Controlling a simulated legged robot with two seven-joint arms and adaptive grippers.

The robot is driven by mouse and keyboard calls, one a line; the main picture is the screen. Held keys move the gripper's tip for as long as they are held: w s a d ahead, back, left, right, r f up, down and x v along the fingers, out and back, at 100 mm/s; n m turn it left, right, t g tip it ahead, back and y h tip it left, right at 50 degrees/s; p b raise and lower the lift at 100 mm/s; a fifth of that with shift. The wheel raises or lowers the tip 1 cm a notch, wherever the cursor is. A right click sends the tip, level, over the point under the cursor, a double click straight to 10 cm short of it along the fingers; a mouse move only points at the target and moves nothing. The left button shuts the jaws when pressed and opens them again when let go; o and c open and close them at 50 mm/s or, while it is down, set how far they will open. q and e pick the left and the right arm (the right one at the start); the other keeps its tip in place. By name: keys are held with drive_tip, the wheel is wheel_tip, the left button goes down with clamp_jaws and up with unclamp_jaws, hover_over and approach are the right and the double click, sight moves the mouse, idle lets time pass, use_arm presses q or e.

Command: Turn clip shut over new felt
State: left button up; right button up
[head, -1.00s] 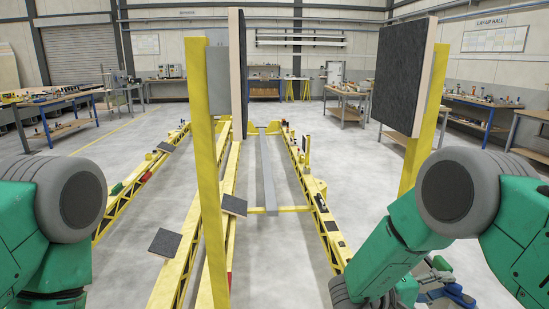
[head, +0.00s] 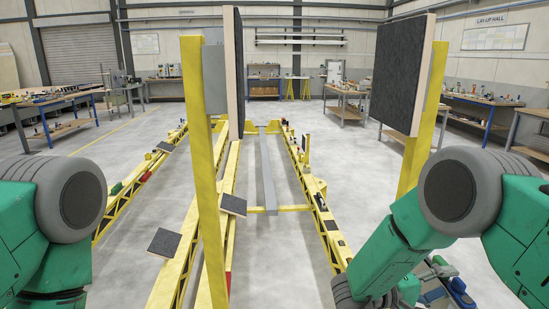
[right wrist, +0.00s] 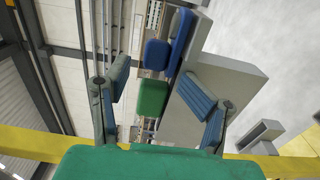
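A dark felt-like face (head: 397,75) covers an upright panel at the right of the head view, beside a yellow post. My right gripper (head: 445,285) is low at the right of the head view, partly hidden by my arm. In the right wrist view my right gripper (right wrist: 157,92) is open, its blue-padded fingers apart. A green block (right wrist: 152,93) and blue blocks (right wrist: 156,54) appear between or beyond the fingers; I cannot tell whether they are the clip or whether anything touches. A grey plate (right wrist: 240,82) is behind the right finger. My left gripper is out of sight.
A yellow post (head: 205,170) stands in front of me with another panel (head: 234,75) edge-on. Long yellow trolley rails (head: 322,215) run away along the floor. Small dark pads (head: 164,242) sit on the left rails. Workbenches line the walls; open floor lies between.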

drive_tip(key=shift+s+a+r, duration=0.1)
drive_tip(key=shift+a, duration=0.15)
drive_tip(key=shift+a, duration=0.1)
drive_tip(key=shift+s+a, duration=0.1)
drive_tip(key=shift+a, duration=1.75)
drive_tip(key=shift+s+a, duration=0.2)
drive_tip(key=shift+a, duration=1.85)
